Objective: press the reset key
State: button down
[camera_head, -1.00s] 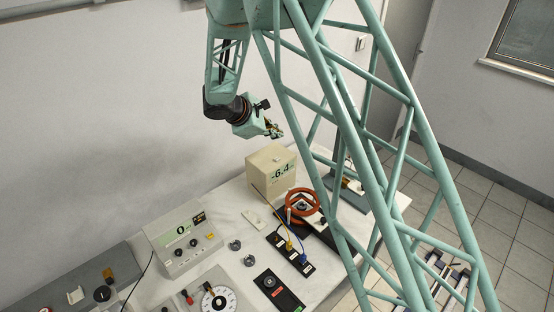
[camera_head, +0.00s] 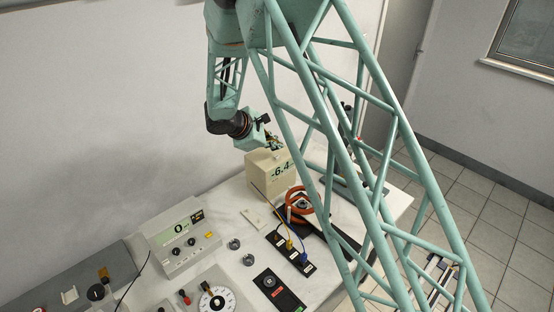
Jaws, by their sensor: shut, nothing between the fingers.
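I cannot make out which key is the reset key. A beige box (camera_head: 259,174) with a display reading -6.4 stands at the back of the bench. My gripper (camera_head: 275,143) is shut and empty, just above the back top edge of this box; I cannot tell whether it touches. A grey meter (camera_head: 166,255) reading 0, with knobs on its front, stands to the left. A black panel (camera_head: 285,301) with a round knob, a red patch and a green patch lies near the front.
An orange ring coil (camera_head: 291,214) and a black plate with yellow and blue plugs (camera_head: 278,243) lie right of centre. A white dial (camera_head: 213,301) is at the front. My lattice arm crosses the right side and hides part of the bench.

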aim_at(277, 157)
jog(key=shift+f+b, duration=0.75)
jog(key=shift+f, duration=0.25)
jog(key=shift+f+b, duration=0.9)
jog(key=shift+b, duration=0.35)
dwell(2.3)
jog(key=shift+r, duration=0.1)
dwell(0.4)
jog(key=shift+r, duration=0.75)
jog(key=shift+r+p, duration=1.05)
jog(key=shift+r, duration=1.45)
